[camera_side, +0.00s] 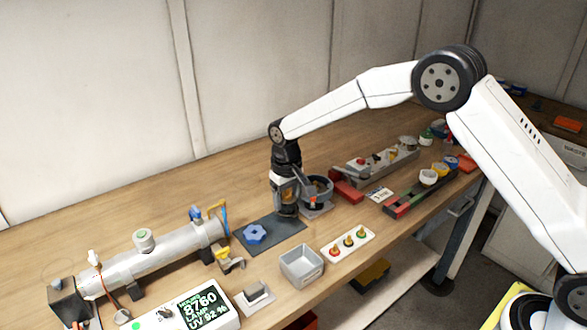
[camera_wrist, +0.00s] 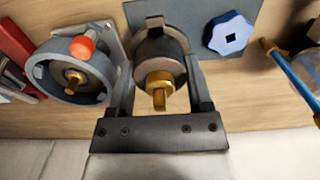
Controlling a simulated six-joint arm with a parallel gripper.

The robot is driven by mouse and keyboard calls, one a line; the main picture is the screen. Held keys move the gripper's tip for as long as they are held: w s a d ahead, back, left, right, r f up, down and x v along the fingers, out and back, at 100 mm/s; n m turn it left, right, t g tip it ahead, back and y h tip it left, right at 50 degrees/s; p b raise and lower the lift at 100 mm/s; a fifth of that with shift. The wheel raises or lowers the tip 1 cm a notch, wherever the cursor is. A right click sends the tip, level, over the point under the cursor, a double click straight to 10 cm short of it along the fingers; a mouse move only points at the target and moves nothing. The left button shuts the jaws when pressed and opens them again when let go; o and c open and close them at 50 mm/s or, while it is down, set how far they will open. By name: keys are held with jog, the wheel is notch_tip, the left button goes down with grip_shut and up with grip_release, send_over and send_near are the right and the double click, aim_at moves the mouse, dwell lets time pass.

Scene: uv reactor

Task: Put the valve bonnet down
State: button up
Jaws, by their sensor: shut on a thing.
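The valve bonnet (camera_wrist: 150,48) is a dark round body with a brass stem, seen in the wrist view between my gripper's two fingers. My gripper (camera_wrist: 160,82) is shut on it. In the side view my gripper (camera_side: 287,207) points down at the right end of a dark mat (camera_side: 284,232). The bonnet is mostly hidden there, and I cannot tell whether it touches the mat. A blue handwheel (camera_side: 255,234) lies on the mat, left of my gripper. It also shows in the wrist view (camera_wrist: 229,33).
A round grey housing (camera_wrist: 62,70) with a brass part inside stands close beside my gripper. A grey bin (camera_side: 302,266) and a white strip with small knobs (camera_side: 348,243) stand in front. A long grey tube assembly (camera_side: 155,258) lies left. The bench behind is clear.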

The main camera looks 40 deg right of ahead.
jog(key=shift+w+f, duration=0.55)
jog(key=shift+f, duration=0.05)
jog(key=shift+f, duration=0.1)
jog(key=shift+w+a+f, duration=0.1)
jog(key=shift+w+f, duration=0.1)
jog(key=shift+f, duration=1.55)
jog(key=shift+f, duration=0.15)
jog(key=o, duration=1.2)
notch_tip(320, 180, up, 12)
jog(key=shift+r, duration=0.2)
